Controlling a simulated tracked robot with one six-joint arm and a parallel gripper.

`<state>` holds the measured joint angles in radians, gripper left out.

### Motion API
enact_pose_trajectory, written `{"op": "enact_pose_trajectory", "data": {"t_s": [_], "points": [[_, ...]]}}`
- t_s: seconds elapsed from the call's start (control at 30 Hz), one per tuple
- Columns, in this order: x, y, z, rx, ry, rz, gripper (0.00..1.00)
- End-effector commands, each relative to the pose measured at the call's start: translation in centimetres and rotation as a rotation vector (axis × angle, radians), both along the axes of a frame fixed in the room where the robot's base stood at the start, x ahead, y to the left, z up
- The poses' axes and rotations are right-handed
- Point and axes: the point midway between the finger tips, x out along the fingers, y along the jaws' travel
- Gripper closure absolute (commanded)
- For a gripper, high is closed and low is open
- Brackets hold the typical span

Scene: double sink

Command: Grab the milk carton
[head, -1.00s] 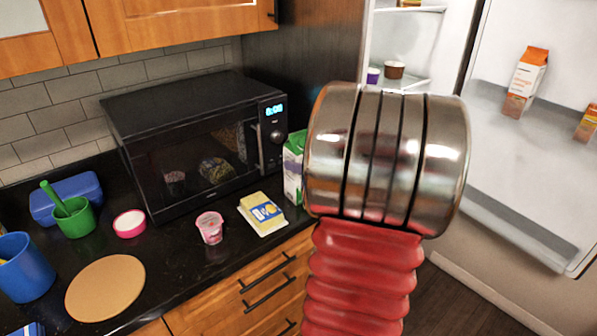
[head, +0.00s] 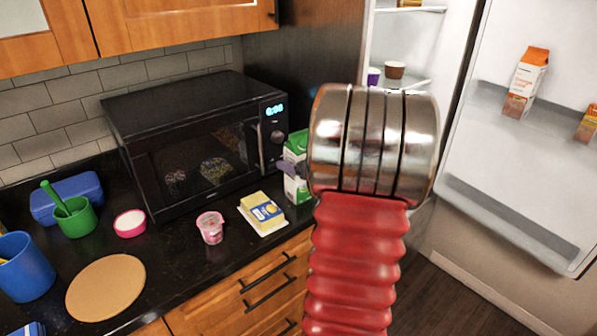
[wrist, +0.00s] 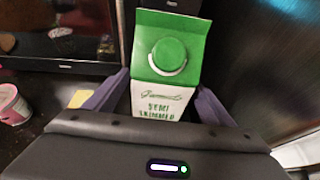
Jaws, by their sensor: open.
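The milk carton is green and white with a round green cap and the words "semi skimmed". In the wrist view the milk carton (wrist: 163,75) stands upright between the two purple fingers of my gripper (wrist: 160,98). The fingers are open, one on each side of it, and its lower part is hidden behind the gripper body. In the head view the milk carton (head: 296,178) stands on the counter at the right end of the microwave, partly hidden by my arm. One finger of my gripper (head: 291,168) shows across its front; the rest is hidden.
The microwave (head: 200,150) stands close behind and left of the carton. A butter pack (head: 262,210) and a pink yogurt cup (head: 210,228) sit left of it on the dark counter. The open fridge (head: 470,190) is to the right.

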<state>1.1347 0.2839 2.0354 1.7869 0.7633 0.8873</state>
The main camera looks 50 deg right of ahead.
Motion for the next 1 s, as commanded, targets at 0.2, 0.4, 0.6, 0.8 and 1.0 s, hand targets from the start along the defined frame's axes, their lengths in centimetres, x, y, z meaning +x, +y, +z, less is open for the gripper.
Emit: {"op": "enact_pose_trajectory", "data": {"t_s": [0.2,0.4,0.6,0.8,1.0], "points": [[0.04,-0.04,0.02,0.0,0.0,-0.001,0.23],[0.03,-0.03,0.03,-0.001,0.0,-0.001,0.23],[0.03,-0.03,0.03,-0.001,0.0,-0.001,0.29],[0.03,-0.03,0.04,-0.001,0.0,-0.001,0.43],[0.04,-0.01,0.03,-0.001,0.0,-0.001,0.57]]}}
